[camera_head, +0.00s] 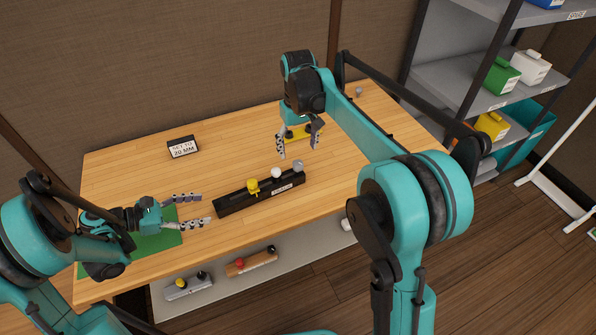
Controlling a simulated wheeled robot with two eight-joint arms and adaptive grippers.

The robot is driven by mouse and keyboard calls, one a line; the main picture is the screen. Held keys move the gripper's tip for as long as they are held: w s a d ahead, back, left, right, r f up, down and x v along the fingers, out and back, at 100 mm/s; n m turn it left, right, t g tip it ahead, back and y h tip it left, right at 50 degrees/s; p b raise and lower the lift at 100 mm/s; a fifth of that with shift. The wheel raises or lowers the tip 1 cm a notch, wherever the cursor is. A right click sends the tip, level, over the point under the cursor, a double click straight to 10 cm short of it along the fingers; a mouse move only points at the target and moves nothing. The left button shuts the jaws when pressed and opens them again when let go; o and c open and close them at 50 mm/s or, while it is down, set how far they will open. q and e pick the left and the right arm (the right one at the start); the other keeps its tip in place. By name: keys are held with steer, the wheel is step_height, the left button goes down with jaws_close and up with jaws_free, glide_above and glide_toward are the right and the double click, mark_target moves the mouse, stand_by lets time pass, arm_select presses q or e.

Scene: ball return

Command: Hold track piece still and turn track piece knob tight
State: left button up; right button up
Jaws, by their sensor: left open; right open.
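The track piece (232,201) is a long black bar lying on the wooden table, with a small pale label on its front. A yellow knob (253,185) stands on its middle, a white ball (276,173) sits further right, and a grey block (298,166) is at its right end. My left gripper (207,209) is open and empty, just left of the track piece's left end and apart from it. My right gripper (297,148) is open above the far side of the table, beyond the track's right end, with a yellow object (299,132) behind its fingers.
A black sign reading "SET TO 20 MM" (183,147) stands at the back left. A green mat (160,243) lies under my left arm. A lower shelf (222,290) holds pieces with red and yellow knobs. A shelf rack (470,80) stands at the right.

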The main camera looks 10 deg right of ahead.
arm_select(q)
steer(key=o, duration=0.6)
steer(key=shift+c, duration=0.2)
steer(key=shift+a, duration=0.1)
